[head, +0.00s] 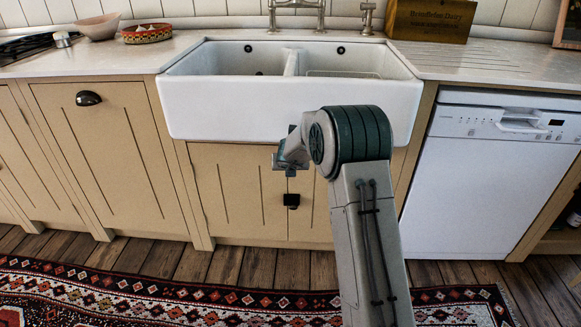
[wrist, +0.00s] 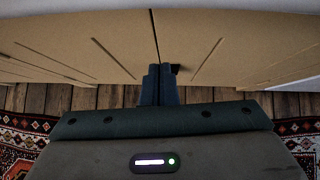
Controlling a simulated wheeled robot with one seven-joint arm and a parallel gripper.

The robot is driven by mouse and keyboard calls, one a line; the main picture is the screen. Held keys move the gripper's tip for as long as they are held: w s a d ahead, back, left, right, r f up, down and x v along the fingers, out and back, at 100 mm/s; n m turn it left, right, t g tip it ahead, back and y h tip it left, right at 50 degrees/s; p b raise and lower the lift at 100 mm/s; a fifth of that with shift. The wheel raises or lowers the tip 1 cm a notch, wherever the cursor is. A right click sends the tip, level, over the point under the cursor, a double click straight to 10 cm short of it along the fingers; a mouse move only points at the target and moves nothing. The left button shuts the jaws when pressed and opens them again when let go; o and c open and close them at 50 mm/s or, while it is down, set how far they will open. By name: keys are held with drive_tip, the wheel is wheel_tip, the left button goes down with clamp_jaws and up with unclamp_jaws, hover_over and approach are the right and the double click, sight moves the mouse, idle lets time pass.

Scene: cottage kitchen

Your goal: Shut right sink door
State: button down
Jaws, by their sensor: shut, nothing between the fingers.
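The right sink door (head: 308,218) is the tan panel below the white sink, partly hidden behind my arm. It looks flush or nearly flush with the left sink door (head: 232,195); a small gap would be hard to tell. In the wrist view the right door (wrist: 225,55) and left door (wrist: 95,45) meet at a thin dark seam. A black knob (head: 291,201) is near the seam. My gripper (wrist: 159,84) is shut and empty, its fingers at the seam close to the doors; contact is unclear. The hand shows in the head view (head: 291,158).
The white sink (head: 290,112) juts out above the doors. A white dishwasher (head: 490,185) stands at the right and a tan cabinet (head: 105,150) at the left. A patterned rug (head: 150,300) lies on the wooden floor in front.

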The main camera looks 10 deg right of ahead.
drive_tip(key=s+a+r+n+y+p, duration=0.25)
drive_tip(key=s+r+n+p, duration=0.45)
drive_tip(key=r, duration=0.4)
drive_tip(key=s+a+r+n+y+p, duration=0.1)
drive_tip(key=s+a+r+n+p, duration=0.3)
drive_tip(key=s+r+n, duration=0.55)
drive_tip(key=s+a+r+n+y+p, duration=0.15)
drive_tip(key=s+r+n+p, duration=0.4)
drive_tip(key=r, duration=0.65)
drive_tip(key=s+d+r+n+g+h+p, duration=0.1)
drive_tip(key=s+d+r+n+g+p, duration=0.1)
drive_tip(key=s, duration=0.6)
drive_tip(key=s+d+r+n+g+h+p, duration=0.1)
drive_tip(key=s+d+r+n+g+p, duration=0.1)
drive_tip(key=s+n+p, duration=0.5)
drive_tip(key=s+d+r+n+g+h+p, duration=0.1)
drive_tip(key=s+d+r+n+p, duration=0.3)
drive_tip(key=s, duration=0.5)
drive_tip(key=shift+s+d+r+n+g+h+p, duration=0.35)
drive_tip(key=shift+r+n+g+p, duration=0.2)
drive_tip(key=shift+n, duration=0.65)
drive_tip(key=shift+a, duration=0.1)
